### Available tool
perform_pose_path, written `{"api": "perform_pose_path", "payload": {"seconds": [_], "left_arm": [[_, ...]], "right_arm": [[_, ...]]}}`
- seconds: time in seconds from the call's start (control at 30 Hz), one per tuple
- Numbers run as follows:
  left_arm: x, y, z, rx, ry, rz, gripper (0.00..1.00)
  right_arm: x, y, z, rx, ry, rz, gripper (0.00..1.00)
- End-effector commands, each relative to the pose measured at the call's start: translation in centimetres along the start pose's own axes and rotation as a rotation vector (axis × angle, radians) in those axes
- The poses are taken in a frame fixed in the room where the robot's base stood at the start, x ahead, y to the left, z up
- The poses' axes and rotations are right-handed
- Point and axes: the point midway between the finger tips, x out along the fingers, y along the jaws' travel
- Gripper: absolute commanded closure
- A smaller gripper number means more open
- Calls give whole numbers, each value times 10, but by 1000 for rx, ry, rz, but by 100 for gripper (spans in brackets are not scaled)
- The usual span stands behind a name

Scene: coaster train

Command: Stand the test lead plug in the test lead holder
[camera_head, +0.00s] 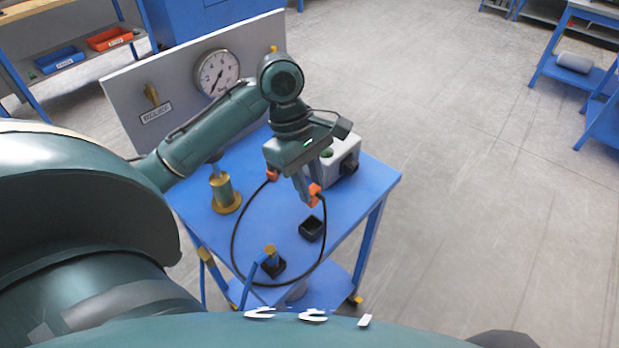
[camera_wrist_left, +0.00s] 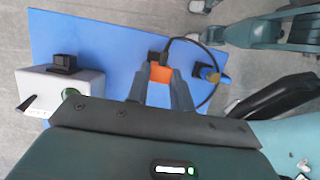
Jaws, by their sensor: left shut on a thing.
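My left gripper (camera_head: 312,196) is over the blue table, shut on the orange test lead plug (camera_head: 316,190). The plug also shows between the fingertips in the left wrist view (camera_wrist_left: 160,73). A black cable (camera_head: 234,236) runs from the plug in a wide loop over the table. Another orange piece (camera_head: 272,175) shows at the loop's other end, partly hidden by the gripper. A black, square, open-topped holder (camera_head: 312,230) stands on the table, below and apart from the plug in the head view. In the wrist view its black edge (camera_wrist_left: 154,56) shows just beyond the plug. My right gripper is not in view.
A brass-based post (camera_head: 226,196) stands left, and a black block with a brass-topped piece (camera_head: 271,252) near the front edge. A panel with a gauge (camera_head: 216,73) backs the table; its right side (camera_head: 372,190) is clear.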

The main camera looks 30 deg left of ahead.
Motion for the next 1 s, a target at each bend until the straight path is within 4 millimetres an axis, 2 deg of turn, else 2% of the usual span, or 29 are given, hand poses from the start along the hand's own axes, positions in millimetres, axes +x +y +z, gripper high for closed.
{"api": "perform_pose_path", "payload": {"seconds": [0.17, 0.7, 1.0], "left_arm": [[-2, 0, 0, 2, 5, -4, 100], [42, 0, -14, 1, 6, -6, 100], [54, 0, -18, 3, 6, -5, 100]], "right_arm": [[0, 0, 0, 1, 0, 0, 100], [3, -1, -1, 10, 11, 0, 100], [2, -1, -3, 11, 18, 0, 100]]}}
